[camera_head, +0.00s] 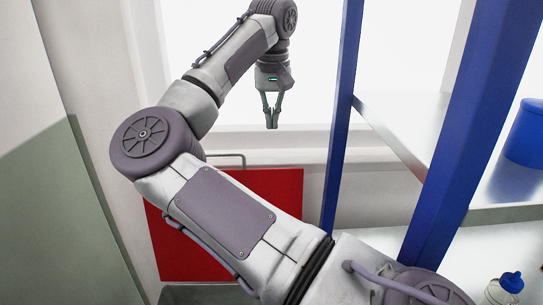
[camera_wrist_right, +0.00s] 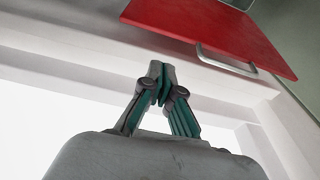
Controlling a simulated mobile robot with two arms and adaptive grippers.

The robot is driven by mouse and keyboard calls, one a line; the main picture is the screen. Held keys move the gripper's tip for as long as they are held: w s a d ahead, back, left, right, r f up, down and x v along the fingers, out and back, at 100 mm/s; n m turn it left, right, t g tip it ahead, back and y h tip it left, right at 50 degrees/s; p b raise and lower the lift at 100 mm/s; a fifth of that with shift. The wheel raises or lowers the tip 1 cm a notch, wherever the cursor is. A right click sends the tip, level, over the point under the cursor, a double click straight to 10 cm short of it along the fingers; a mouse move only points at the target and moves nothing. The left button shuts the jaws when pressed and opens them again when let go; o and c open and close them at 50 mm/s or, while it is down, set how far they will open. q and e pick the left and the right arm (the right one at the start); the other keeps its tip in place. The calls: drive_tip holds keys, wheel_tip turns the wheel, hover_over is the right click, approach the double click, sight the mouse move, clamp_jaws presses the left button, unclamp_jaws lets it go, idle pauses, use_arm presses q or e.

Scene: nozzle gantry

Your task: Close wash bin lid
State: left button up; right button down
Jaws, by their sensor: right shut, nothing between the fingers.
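The wash bin lid appears to be the red panel (camera_head: 280,190), low behind my right arm in the head view. My arm covers much of its middle. A metal handle (camera_head: 228,154) sits at its top edge. In the right wrist view the red panel (camera_wrist_right: 205,27) and its handle (camera_wrist_right: 228,62) are at the upper right. My right gripper (camera_head: 271,126) points down, shut and empty, above the panel's top edge in the picture and right of the handle. Its fingertips (camera_wrist_right: 161,82) are apart from the handle. My left gripper is not in view.
A blue-framed rack (camera_head: 430,200) with pale shelves (camera_head: 405,130) stands at the right. A blue container (camera_head: 525,135) and a blue-capped bottle (camera_head: 510,284) are on it. A grey-green panel (camera_head: 60,215) is at the left. A bright window (camera_head: 320,60) lies behind my gripper.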

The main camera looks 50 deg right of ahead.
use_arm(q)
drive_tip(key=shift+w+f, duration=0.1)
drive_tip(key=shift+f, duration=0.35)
use_arm(e)
drive_tip(key=f, duration=0.8)
drive_tip(key=w+d+f, duration=0.1)
drive_tip(key=f, duration=0.3)
drive_tip(key=shift+d, duration=0.1)
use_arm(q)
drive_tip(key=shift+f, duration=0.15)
use_arm(e)
drive_tip(key=shift+f, duration=0.1)
